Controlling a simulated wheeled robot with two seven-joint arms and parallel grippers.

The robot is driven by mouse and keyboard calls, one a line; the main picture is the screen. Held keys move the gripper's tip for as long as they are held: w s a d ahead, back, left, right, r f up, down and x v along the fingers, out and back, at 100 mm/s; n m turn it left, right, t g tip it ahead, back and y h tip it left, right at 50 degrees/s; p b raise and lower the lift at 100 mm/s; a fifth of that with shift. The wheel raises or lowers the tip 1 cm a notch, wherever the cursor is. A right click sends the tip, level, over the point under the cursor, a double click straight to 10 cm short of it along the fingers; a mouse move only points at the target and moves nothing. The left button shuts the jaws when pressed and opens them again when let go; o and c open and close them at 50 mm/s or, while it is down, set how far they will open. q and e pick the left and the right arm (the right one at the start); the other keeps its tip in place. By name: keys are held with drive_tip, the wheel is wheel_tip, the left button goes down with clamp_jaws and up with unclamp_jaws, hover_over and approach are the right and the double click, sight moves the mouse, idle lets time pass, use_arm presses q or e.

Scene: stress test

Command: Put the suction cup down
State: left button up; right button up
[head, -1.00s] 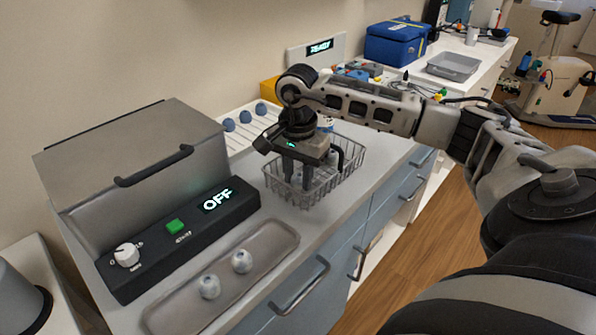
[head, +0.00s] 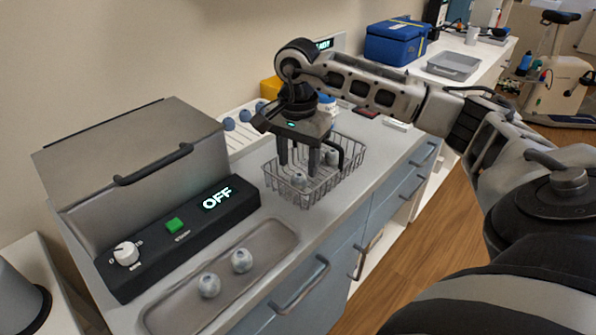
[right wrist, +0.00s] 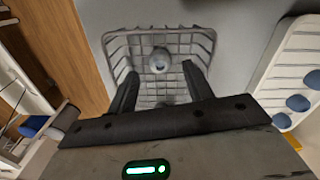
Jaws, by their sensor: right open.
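A wire basket (head: 352,166) stands on the counter. A pale grey-blue suction cup (head: 299,180) sits in its near-left part, and another (head: 331,156) is farther back. My right gripper (head: 298,168) is over the basket, pointing down, open and empty, its fingertips just above the nearer cup. In the right wrist view one suction cup (right wrist: 159,60) shows inside the basket (right wrist: 112,50), between the open fingers and apart from them. Two more suction cups (head: 209,285) (head: 241,260) stand in a shallow grey tray (head: 185,318). My left gripper is not in view.
A grey machine with a hinged lid (head: 130,150) and an "OFF" panel (head: 217,199) stands left of the basket. A white rack (head: 240,138) with blue balls is behind it. A blue box (head: 395,42) and grey bin (head: 453,66) stand at the back. Counter right of the basket is clear.

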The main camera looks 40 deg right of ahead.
sight(298, 176)
wheel_tip(298, 176, up, 8)
drive_tip(key=shift+r, duration=0.15)
idle(0.6)
